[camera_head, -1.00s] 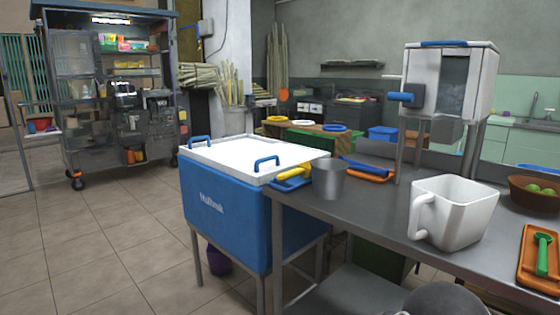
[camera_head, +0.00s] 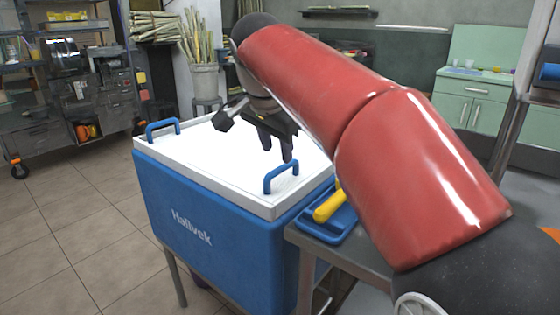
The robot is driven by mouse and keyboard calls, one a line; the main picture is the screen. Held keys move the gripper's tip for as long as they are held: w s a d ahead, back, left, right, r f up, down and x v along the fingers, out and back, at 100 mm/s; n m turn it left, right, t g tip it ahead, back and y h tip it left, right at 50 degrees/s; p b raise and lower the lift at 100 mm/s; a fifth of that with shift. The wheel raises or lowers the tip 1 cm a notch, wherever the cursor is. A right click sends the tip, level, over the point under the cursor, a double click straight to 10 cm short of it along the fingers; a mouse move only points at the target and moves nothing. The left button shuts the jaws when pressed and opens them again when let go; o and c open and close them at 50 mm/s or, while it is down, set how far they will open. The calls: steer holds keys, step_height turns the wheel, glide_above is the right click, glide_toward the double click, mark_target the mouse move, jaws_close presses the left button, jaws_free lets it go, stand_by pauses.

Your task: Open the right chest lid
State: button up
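The blue chest (camera_head: 215,235) stands on legs, with a white lid top (camera_head: 200,150) that lies flat and closed. One blue handle (camera_head: 162,127) is at the left end and another blue handle (camera_head: 281,176) is near the right front edge. I cannot see a seam between two lids. My gripper (camera_head: 276,152) points down over the right part of the lid, just behind the right handle in the picture. Its two dark fingers are apart with nothing between them. Whether a finger touches the lid or handle is unclear. My red arm hides the lid's far right corner.
A steel table (camera_head: 345,258) adjoins the chest on the right, with a blue tray (camera_head: 335,224) and a yellow-handled tool (camera_head: 328,206) near the chest. A wheeled shelf (camera_head: 60,110) stands back left. Tiled floor (camera_head: 80,235) is free at front left.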

mark_target(280, 167)
steer(key=x, duration=0.5)
jaws_close()
